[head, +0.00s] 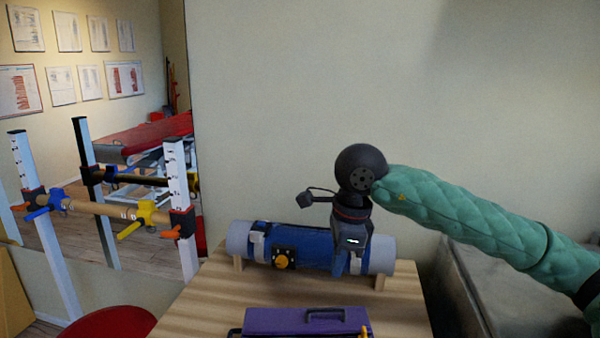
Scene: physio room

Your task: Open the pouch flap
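A blue fabric wrap (312,252), which looks like the pouch, lies around a grey-blue roll (238,240) on the wooden table. A black fitting with an orange knob (283,260) sits on its front left. A light strap crosses its left end. I cannot make out a separate flap edge. My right gripper (348,272) points down at the right part of the wrap, and its body hides some of it. Its fingertips overlap the wrap in the picture; I cannot tell whether they touch or grip it. My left gripper is out of view.
A purple case (290,321) with a dark handle lies at the table's (205,290) front edge. A red round seat (110,325) is at the lower left. Parallel bars (130,212) and a red treatment bed (150,135) stand farther left. A plain wall is behind.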

